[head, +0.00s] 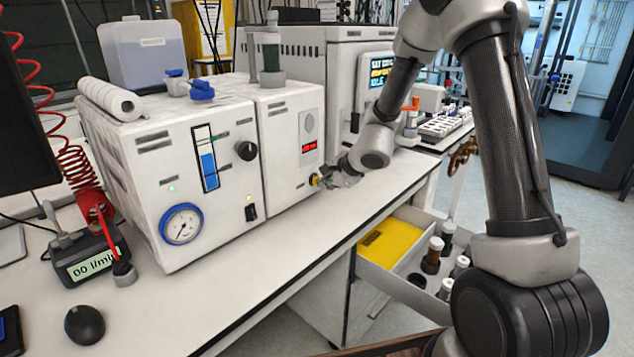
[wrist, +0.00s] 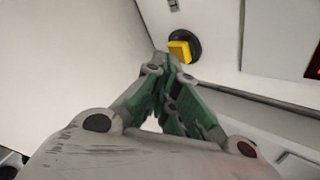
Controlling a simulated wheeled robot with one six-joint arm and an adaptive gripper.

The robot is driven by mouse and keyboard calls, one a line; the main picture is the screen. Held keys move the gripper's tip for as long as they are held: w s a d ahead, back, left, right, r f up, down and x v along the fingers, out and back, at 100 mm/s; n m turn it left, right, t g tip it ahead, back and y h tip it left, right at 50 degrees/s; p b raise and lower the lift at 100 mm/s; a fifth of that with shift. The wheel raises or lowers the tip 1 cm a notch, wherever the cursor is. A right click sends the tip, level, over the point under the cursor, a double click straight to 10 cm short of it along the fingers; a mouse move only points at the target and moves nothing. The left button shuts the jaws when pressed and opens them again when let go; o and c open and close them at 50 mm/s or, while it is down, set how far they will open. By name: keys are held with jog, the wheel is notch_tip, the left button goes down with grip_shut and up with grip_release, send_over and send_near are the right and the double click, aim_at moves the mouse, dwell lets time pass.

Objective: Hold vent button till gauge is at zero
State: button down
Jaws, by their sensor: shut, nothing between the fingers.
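A yellow button (wrist: 180,49) in a dark round collar sits on the white front panel in the wrist view. The button also shows in the head view (head: 313,180), low on the right-hand white unit (head: 291,125). My gripper (wrist: 161,62) is shut with nothing in it. Its fingertips are at the button's lower left edge in the wrist view; I cannot tell whether they touch it. In the head view my gripper (head: 327,178) is just right of the button. A round gauge (head: 182,224) with a blue rim is on the left-hand unit; its needle reading is too small to tell.
A red display (head: 309,146) is above the button. The bench top (head: 290,237) in front of the units is clear. An open drawer (head: 398,281) with a yellow box and several bottles is below the bench edge.

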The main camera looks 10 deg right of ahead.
jog(key=shift+s+d, duration=0.35)
jog(key=shift+s, duration=0.15)
jog(key=shift+s+d, duration=0.75)
jog(key=shift+s, duration=0.25)
jog(key=shift+s+d, duration=0.7)
jog(key=shift+s, duration=0.3)
